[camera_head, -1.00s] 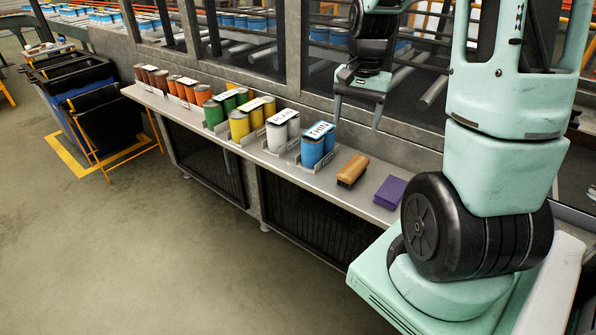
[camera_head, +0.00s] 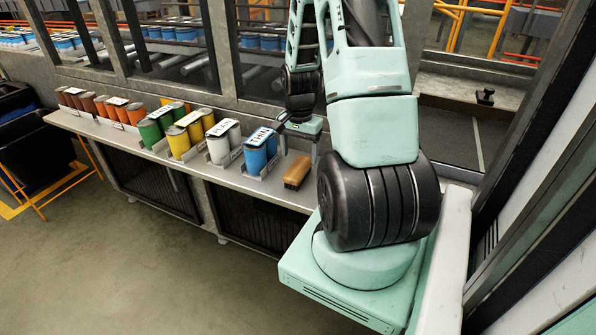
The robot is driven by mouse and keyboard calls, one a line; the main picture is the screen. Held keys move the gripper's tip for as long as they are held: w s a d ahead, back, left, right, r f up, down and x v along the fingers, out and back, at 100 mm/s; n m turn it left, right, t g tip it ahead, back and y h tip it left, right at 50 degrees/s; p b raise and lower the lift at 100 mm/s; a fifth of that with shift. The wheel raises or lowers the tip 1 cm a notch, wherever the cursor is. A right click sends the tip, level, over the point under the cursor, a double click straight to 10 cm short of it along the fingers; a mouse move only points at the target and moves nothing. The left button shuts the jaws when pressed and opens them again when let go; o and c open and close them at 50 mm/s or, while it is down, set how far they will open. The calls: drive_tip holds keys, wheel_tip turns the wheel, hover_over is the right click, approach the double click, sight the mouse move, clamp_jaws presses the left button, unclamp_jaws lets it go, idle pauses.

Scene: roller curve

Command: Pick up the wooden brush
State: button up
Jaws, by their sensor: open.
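The wooden brush (camera_head: 297,172) has a tan wooden top and dark bristles below. It lies on the grey metal shelf (camera_head: 233,180), to the right of the blue cans, close to my arm's black base joint. My gripper (camera_head: 298,142) is open and empty, above and behind the brush at the back of the shelf, with fingers pointing down. It appears apart from the brush, though the exact gap is hard to tell.
Blue cans labelled THIN (camera_head: 259,151) stand just left of the brush, then white (camera_head: 221,146), yellow and green cans (camera_head: 151,133). A window wall rises behind the shelf. Dark bins (camera_head: 38,150) stand at far left; open floor lies in front.

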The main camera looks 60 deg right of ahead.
sight(298, 166)
drive_tip(key=shift+a+f+p, duration=0.15)
drive_tip(key=shift+f+p, duration=0.25)
drive_tip(key=shift+f, duration=1.1)
drive_tip(key=shift+a+f+p, duration=0.1)
drive_tip(key=shift+f+p, duration=0.25)
drive_tip(key=shift+f, duration=1.1)
drive_tip(key=shift+c, duration=0.3)
drive_tip(key=c, duration=1.1)
wheel_tip(298, 166, up, 10)
drive_tip(key=shift+b, duration=0.7)
drive_tip(key=shift+o, duration=1)
